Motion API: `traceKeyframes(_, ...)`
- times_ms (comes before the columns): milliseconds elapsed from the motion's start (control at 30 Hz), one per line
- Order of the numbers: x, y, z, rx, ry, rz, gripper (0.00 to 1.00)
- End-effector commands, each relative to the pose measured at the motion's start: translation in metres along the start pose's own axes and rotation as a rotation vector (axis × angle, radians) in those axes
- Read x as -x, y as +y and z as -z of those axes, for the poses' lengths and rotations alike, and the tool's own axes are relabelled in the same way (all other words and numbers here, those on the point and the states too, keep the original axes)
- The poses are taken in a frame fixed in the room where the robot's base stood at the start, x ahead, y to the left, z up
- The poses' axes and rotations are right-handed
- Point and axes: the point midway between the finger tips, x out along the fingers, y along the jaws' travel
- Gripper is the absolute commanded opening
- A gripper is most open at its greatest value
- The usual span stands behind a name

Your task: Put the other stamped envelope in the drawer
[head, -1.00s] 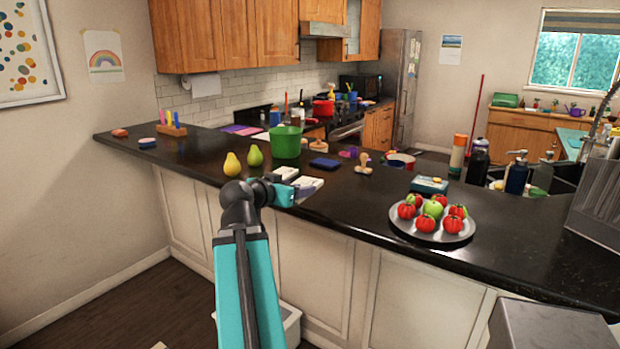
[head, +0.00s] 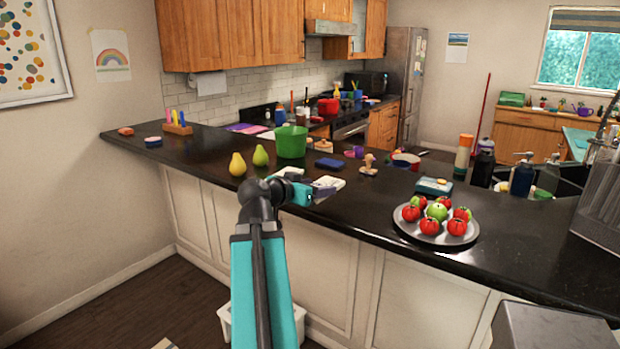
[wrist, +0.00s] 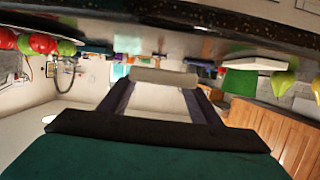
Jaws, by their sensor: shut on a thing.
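My gripper (head: 304,194) is at the front edge of the dark counter, in the middle of the head view. In the wrist view its two dark fingers (wrist: 162,80) are shut on a pale, flat thing (wrist: 163,76), seen nearly edge-on. It looks like the white envelope (head: 328,183) just beyond the gripper in the head view; its stamp cannot be made out. Another white flat thing (head: 289,172) lies on the counter just behind. A pale box-like thing (head: 224,318) low at the counter front is mostly hidden by my arm; I cannot tell whether it is the drawer.
Two pears (head: 238,164) and a green bucket (head: 291,142) stand left of and behind the gripper. A dark blue block (head: 328,163) and a wooden stamp (head: 368,165) lie behind it. A plate (head: 400,227) of red and green fruit is at right.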

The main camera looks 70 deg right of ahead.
Motion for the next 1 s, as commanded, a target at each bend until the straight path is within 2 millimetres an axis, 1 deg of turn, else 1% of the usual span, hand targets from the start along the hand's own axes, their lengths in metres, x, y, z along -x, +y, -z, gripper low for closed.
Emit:
traceKeyframes(33,-0.001,-0.002,0.005,0.002,-0.001,0.000,0.36)
traceKeyframes(267,-0.010,-0.011,0.006,0.001,-0.001,0.001,0.36)
traceKeyframes(400,-0.026,-0.025,0.006,0.002,-0.001,0.000,0.36)
traceKeyframes(1000,-0.079,-0.074,0.016,0.000,0.000,0.000,0.36)
